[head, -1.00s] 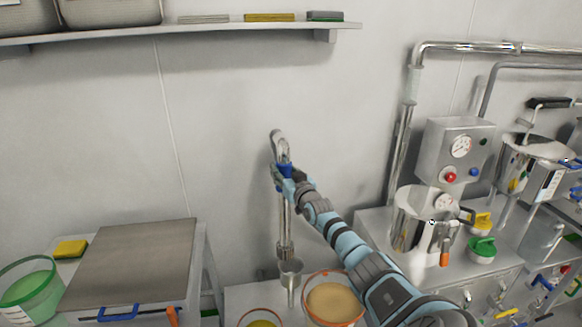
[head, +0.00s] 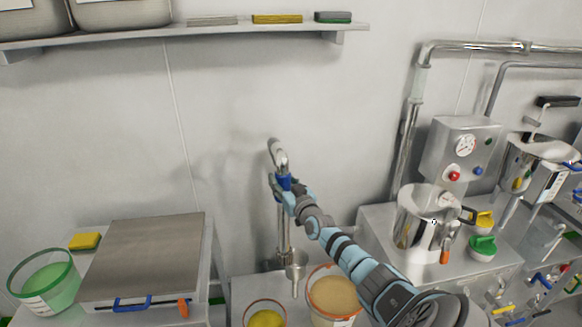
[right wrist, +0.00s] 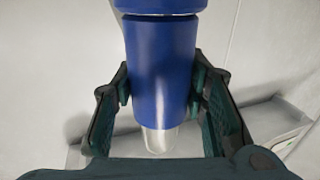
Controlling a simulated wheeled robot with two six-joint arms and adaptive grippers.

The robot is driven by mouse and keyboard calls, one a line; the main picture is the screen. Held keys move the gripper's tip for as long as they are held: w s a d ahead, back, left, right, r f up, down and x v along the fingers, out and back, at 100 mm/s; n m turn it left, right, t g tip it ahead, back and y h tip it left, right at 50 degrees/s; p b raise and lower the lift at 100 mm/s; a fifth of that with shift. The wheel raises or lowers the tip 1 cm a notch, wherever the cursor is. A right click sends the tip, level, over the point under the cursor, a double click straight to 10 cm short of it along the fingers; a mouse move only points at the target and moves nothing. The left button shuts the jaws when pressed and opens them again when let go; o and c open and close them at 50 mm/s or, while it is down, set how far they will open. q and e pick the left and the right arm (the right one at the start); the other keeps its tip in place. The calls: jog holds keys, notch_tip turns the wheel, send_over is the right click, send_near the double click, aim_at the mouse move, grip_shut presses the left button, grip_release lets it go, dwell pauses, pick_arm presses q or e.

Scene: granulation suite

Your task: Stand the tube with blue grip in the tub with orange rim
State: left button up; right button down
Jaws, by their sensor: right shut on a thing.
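My right gripper (head: 283,184) is shut on the blue grip (right wrist: 160,70) of a long metal tube (head: 282,222). The tube is upright, with a curved metal top, in front of the wall. My left gripper is not in view.
A steel-topped bench (head: 150,250) stands at left, with a green-rimmed tub (head: 45,285) and a yellow block (head: 85,240). A wall shelf (head: 180,34) runs above. At right are a steel pot (head: 415,220), a control box (head: 462,150) and pipes (head: 408,120).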

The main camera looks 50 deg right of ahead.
jog(key=s+a+f+n+t+y, duration=0.1)
jog(key=a+f+y, duration=0.1)
jog(key=a, duration=0.5)
jog(key=s+a+f+n+y, duration=0.1)
jog(key=a+n+y, duration=0.1)
jog(key=a, duration=0.5)
notch_tip(320, 180, down, 30)
jog(key=b, duration=2.8)
jog(key=shift+b, duration=0.4)
jog(key=shift+d, duration=0.1)
jog(key=c, duration=0.9)
grip_release()
jog(key=shift+m+h, duration=0.4)
jog(key=shift+w+d+r+p, duration=0.1)
jog(key=shift+d+r+p, duration=0.25)
jog(key=shift+r+p, duration=4.6)
jog(key=shift+d+r+p, duration=0.35)
jog(key=shift+r+p, duration=4.5)
jog(key=shift+r, duration=0.2)
jog(key=shift+w+d+r+p, duration=0.1)
jog(key=shift+d+r+p, duration=0.25)
jog(key=shift+r+p, duration=4.6)
